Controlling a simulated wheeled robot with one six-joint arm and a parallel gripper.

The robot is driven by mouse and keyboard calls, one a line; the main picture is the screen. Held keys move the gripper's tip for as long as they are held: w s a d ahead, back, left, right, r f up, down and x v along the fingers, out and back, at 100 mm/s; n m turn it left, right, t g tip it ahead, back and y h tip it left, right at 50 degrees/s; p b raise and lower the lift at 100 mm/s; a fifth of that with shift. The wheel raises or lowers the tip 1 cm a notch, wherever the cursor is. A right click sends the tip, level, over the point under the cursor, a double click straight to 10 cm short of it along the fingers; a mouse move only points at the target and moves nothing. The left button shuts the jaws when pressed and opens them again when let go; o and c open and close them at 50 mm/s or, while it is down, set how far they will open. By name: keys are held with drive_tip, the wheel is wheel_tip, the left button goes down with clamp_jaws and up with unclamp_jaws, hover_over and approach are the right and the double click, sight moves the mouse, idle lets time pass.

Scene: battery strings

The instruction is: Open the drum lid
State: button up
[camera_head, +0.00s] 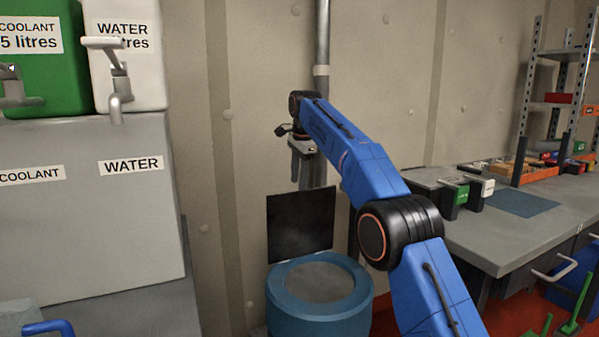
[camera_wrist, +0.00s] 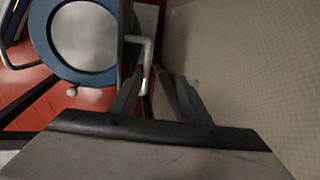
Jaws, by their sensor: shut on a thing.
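The blue drum (camera_head: 283,306) stands below my arm, its round top showing a grey inside within a blue rim. Its dark square lid (camera_head: 300,222) stands about upright behind the opening. My gripper (camera_head: 303,172) is above the lid by the wall, pointing down. In the wrist view the drum rim (camera_wrist: 42,40) is at upper left, and the lid (camera_wrist: 127,30) shows nearly edge-on. A pale bent lid handle (camera_wrist: 149,50) reaches between my fingers, which are shut on it. The exact contact is dim in the wrist view and hidden in the head view.
A vertical pipe (camera_head: 322,45) runs up the wall behind my gripper. A grey cabinet (camera_head: 90,230) with coolant and water containers stands left. A workbench (camera_head: 480,235) with bins stands right. Red floor (camera_wrist: 30,85) shows around the drum.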

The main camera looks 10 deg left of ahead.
drive_tip(key=r, duration=0.3)
drive_tip(key=shift+s+d+r, duration=0.2)
drive_tip(key=shift+s+r, duration=0.1)
drive_tip(key=shift+r, duration=0.1)
drive_tip(key=shift+r, duration=0.1)
drive_tip(key=shift+d, duration=0.15)
